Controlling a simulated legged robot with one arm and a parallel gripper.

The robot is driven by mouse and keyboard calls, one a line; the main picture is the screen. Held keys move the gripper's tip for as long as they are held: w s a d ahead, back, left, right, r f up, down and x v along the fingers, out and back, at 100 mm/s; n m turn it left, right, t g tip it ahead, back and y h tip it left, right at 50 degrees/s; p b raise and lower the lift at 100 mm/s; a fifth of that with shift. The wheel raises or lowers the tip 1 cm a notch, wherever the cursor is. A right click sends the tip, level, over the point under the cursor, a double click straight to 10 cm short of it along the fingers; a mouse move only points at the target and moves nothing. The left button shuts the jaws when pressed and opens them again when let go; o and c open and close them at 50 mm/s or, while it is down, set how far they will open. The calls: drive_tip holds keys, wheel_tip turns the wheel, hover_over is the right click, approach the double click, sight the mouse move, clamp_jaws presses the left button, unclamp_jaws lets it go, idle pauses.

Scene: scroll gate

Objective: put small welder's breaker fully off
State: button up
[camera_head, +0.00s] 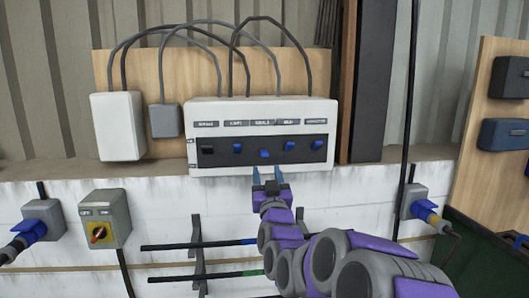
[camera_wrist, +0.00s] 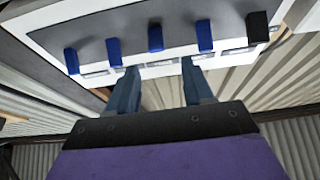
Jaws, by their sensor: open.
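A white breaker box (camera_head: 262,108) on the back wall has a dark strip with one black switch (camera_head: 207,149) at the left and several blue ones. The small labels above are too blurred to read surely, so I cannot tell which is the small welder's. The middle blue switch (camera_head: 264,153) sits a little lower than its blue neighbours. My gripper (camera_head: 270,174) is open and empty just below the box, under the middle switches. In the wrist view, the row appears reversed, and the middle blue switch (camera_wrist: 155,37) lies beyond the gap between my open fingers (camera_wrist: 160,70), apart from them.
A white box (camera_head: 119,126) and a small grey box (camera_head: 165,120) hang left of the breaker box, with cables arching above. A rotary switch (camera_head: 99,233) and a blue-plugged socket (camera_head: 41,222) are lower left. Another socket (camera_head: 413,203) is right. Wall brackets (camera_head: 197,250) stick out below.

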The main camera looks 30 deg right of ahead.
sight(265, 152)
drive_tip(key=x, duration=0.4)
drive_tip(key=shift+a, duration=0.25)
drive_tip(key=w+d, duration=0.1)
drive_tip(key=w+d+r, duration=0.1)
drive_tip(key=w+d, duration=0.1)
drive_tip(key=shift+w+d+r+p, duration=0.15)
drive_tip(key=shift+w+d+p, duration=0.15)
drive_tip(key=shift+d+p, duration=0.1)
drive_tip(key=shift+w+a+r, duration=0.15)
drive_tip(key=shift+w+r, duration=0.15)
drive_tip(key=shift+w, duration=0.1)
drive_tip(key=shift+w+a+r, duration=0.15)
drive_tip(key=shift+a+r, duration=0.05)
drive_tip(key=shift+a, duration=0.25)
drive_tip(key=shift+d, duration=0.1)
drive_tip(key=shift+c, duration=0.2)
drive_tip(key=shift+d+f, duration=0.15)
drive_tip(key=shift+d, duration=0.3)
drive_tip(key=c, duration=0.4)
drive_tip(key=shift+w+a, duration=0.1)
drive_tip(key=shift+a, duration=0.1)
drive_tip(key=c, duration=0.5)
drive_tip(key=shift+d, duration=0.1)
clamp_jaws()
